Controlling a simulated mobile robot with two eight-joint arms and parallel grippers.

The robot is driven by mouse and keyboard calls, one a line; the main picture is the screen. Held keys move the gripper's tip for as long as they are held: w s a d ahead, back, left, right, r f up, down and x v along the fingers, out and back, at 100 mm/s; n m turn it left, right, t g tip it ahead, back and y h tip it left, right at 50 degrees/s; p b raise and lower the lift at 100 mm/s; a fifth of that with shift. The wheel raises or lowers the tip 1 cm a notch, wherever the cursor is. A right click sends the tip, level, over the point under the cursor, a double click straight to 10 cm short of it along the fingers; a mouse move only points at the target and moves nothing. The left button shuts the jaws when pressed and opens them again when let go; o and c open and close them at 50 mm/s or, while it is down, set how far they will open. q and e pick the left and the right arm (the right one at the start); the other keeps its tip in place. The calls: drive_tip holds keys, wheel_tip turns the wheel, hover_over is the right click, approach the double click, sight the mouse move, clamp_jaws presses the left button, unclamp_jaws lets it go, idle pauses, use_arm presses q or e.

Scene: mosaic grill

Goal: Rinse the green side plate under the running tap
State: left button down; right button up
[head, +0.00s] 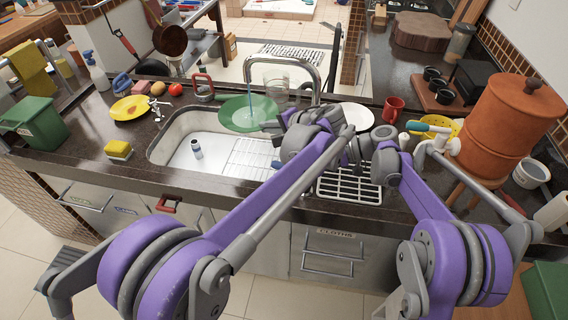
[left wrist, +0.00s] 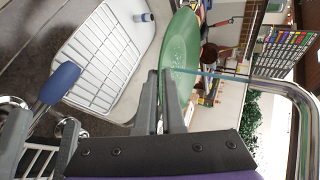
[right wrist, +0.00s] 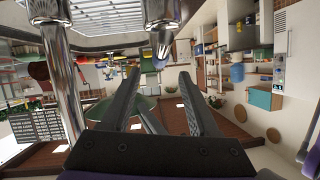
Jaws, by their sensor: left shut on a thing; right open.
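The green side plate (head: 240,112) is held tilted above the sink (head: 185,150), at its back edge. My left gripper (head: 274,127) is shut on the plate's rim; the plate between its fingers also shows in the left wrist view (left wrist: 180,48). The tap (head: 300,55) arches over the sink, and a thin stream of water (left wrist: 215,74) runs from it onto the plate's face. My right gripper (right wrist: 160,92) is open and empty in the right wrist view, near the tap; in the head view arm links hide its fingertips.
A yellow plate (head: 130,108) and a yellow sponge (head: 118,149) lie left of the sink. A wire rack (head: 250,158) and a small cup (head: 196,148) are in the basin. A red mug (head: 393,108) and a large clay pot (head: 510,115) stand to the right.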

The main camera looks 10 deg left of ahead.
drive_tip(key=x, duration=0.6)
drive_tip(key=shift+c, duration=0.3)
clamp_jaws()
drive_tip(key=shift+f, duration=0.1)
idle(1.0)
